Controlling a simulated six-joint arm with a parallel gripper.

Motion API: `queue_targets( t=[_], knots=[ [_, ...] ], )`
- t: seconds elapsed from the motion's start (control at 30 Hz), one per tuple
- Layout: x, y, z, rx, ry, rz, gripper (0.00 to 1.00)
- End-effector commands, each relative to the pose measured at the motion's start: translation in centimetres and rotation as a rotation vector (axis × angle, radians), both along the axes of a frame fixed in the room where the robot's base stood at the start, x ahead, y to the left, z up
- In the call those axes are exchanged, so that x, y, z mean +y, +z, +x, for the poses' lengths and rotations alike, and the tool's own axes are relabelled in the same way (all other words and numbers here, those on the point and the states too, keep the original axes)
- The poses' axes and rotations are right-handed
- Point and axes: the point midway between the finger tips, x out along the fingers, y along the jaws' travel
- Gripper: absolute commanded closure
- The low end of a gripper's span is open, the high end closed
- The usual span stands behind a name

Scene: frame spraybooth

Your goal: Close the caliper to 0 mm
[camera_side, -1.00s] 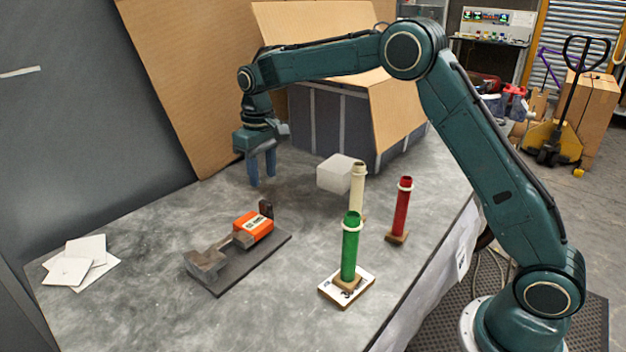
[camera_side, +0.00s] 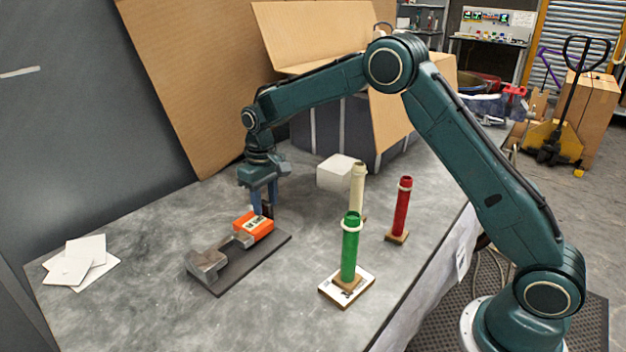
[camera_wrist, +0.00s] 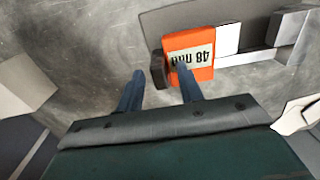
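The caliper lies on a dark base plate (camera_side: 232,277) on the grey table. Its grey fixed jaw block (camera_side: 207,264) is at the near left end. Its orange slider (camera_side: 253,226) sits toward the far right end, with a bar between them. In the wrist view, the slider's display (camera_wrist: 192,59) appears upside down and seems to read 48 mm. A dark upright tab (camera_wrist: 158,71) stands at the slider's end. My gripper (camera_side: 264,207) points down at this tab, with blue fingers apart. In the wrist view, the tab lies between the fingertips (camera_wrist: 160,76); contact cannot be told.
A green tube (camera_side: 350,247), a cream tube (camera_side: 357,190) and a red tube (camera_side: 402,208) stand on the right. A white block (camera_side: 338,172) sits behind them. White sheets (camera_side: 80,262) lie at left. A large open cardboard box (camera_side: 400,120) is at the back.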

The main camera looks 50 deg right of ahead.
Motion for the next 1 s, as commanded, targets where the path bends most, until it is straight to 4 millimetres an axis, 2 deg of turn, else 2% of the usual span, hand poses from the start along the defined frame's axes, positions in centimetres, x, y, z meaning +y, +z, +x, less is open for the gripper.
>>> queue_targets(
  t=[0.03,0.17,0.43,0.73,0.83,1.0],
  knots=[
    [0.0,0.0,0.0,0.0,0.0,0.0,0.74],
    [0.0,0.0,0.0,0.0,0.0,0.0,0.99],
    [0.4,0.1,0.0,-0.001,0.001,0.0,1.0],
    [4.5,0.1,-0.1,-0.002,0.003,0.0,1.0],
    [5.3,0.1,-0.2,-0.003,0.002,0.0,1.0],
    [5.4,0.1,-0.2,-0.003,0.002,0.001,1.0]
  ],
)
